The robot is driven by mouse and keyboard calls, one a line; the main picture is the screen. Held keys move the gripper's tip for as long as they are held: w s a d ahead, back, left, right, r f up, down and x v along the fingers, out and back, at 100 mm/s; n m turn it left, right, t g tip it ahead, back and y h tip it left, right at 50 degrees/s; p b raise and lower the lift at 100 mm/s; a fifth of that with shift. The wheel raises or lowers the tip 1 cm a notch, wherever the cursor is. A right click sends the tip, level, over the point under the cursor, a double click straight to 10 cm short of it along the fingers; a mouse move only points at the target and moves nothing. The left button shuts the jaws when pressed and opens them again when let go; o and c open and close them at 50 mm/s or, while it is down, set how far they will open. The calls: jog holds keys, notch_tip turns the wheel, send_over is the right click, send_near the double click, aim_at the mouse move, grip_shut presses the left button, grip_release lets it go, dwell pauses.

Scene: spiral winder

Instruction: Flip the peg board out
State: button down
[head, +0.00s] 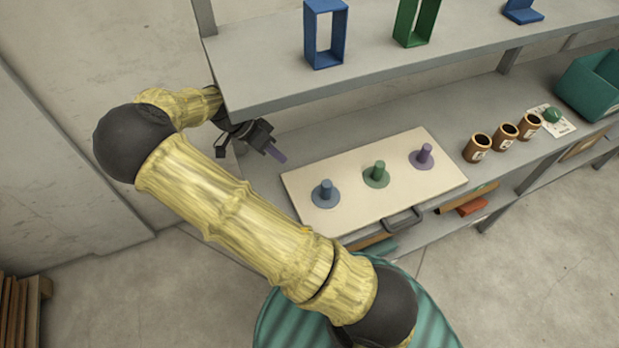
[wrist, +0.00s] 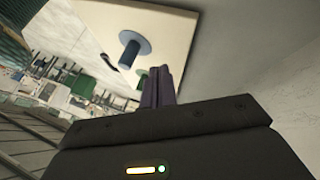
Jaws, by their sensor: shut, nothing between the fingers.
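The peg board (head: 350,205) is a cream panel lying flat on the lower shelf, with a blue peg (head: 326,188), a green peg (head: 377,170) and a purple peg (head: 425,154), each on a round base. A dark handle (head: 403,218) sits at its front edge. My gripper (head: 278,155) is shut and empty, to the left of the board's back left corner and apart from it. In the wrist view my shut fingers (wrist: 158,86) point toward the board (wrist: 178,22), and the blue peg (wrist: 130,48) shows ahead of them.
The upper shelf (head: 270,75) overhangs behind the board and bears blue and green frames (head: 326,35). Several brown pots (head: 478,148) and a teal bin (head: 592,85) stand to the right. A bare wall is at left. Free shelf lies between the board and the pots.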

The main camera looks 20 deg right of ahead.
jog(key=shift+s+d, duration=0.15)
jog(key=p, duration=0.1)
send_near(312, 190)
jog(key=d+f, duration=0.1)
jog(key=f, duration=0.1)
jog(key=d+f, duration=0.2)
jog(key=shift+w+d, duration=0.25)
jog(key=shift+w, duration=0.15)
jog(key=s, duration=0.1)
jog(key=d, duration=0.1)
jog(key=s+p, duration=0.1)
jog(key=shift+s+d+f, duration=0.25)
jog(key=shift+s+f, duration=0.05)
jog(key=shift+s, duration=0.1)
jog(key=shift+s+d, duration=0.2)
jog(key=shift+s, duration=0.3)
jog(key=shift+f, duration=0.1)
